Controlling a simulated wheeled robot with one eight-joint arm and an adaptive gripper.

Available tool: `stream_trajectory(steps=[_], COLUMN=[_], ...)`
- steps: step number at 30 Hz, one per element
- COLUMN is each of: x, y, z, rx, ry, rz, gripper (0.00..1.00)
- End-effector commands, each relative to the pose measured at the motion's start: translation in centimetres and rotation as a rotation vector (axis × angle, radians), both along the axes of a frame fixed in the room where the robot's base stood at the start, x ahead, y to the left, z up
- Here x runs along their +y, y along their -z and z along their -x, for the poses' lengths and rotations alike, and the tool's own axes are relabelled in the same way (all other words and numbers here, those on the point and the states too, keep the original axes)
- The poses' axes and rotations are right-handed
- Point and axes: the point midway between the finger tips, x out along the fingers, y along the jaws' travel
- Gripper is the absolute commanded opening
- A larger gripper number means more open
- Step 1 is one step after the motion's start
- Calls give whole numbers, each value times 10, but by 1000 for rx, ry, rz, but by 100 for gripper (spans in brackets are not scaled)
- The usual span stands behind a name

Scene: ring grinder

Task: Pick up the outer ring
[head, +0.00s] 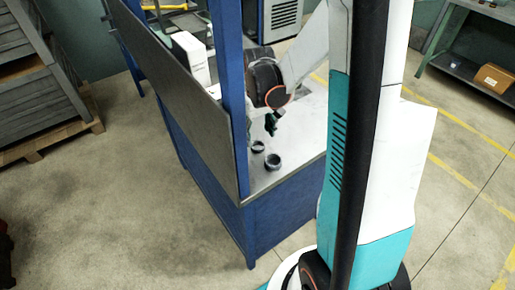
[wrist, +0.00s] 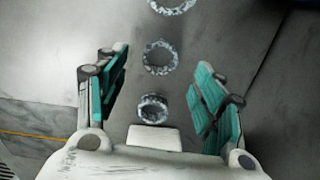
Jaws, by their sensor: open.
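Small dark metallic rings stand on the grey worktop of a blue-framed bench. The head view shows a larger ring (head: 273,167) and a smaller ring (head: 258,150) beside it. The wrist view shows three rings in a row: a near one (wrist: 152,99), a middle one (wrist: 160,71) and a far one (wrist: 172,10) cut by the top edge. I cannot tell which is the outer ring. My gripper (wrist: 162,62) is open and empty, its teal-padded fingers on either side of the row. In the head view my gripper (head: 271,125) hangs above the worktop, behind the two rings.
The bench (head: 262,184) has a blue post (head: 231,90) and a grey side panel (head: 170,85) at its left. A white box (head: 190,58) stands at the back. Bare worktop lies right of the rings. Grey crates (head: 35,90) on a pallet stand far left.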

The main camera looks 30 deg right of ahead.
Motion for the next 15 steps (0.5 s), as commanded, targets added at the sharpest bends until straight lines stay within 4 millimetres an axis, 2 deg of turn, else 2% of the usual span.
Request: stream_trajectory(steps=[10, 15], x=[1, 1], y=[44, 52], z=[-2, -1], rx=[0, 0], ry=[0, 0], rz=[0, 0], gripper=[62, 62])
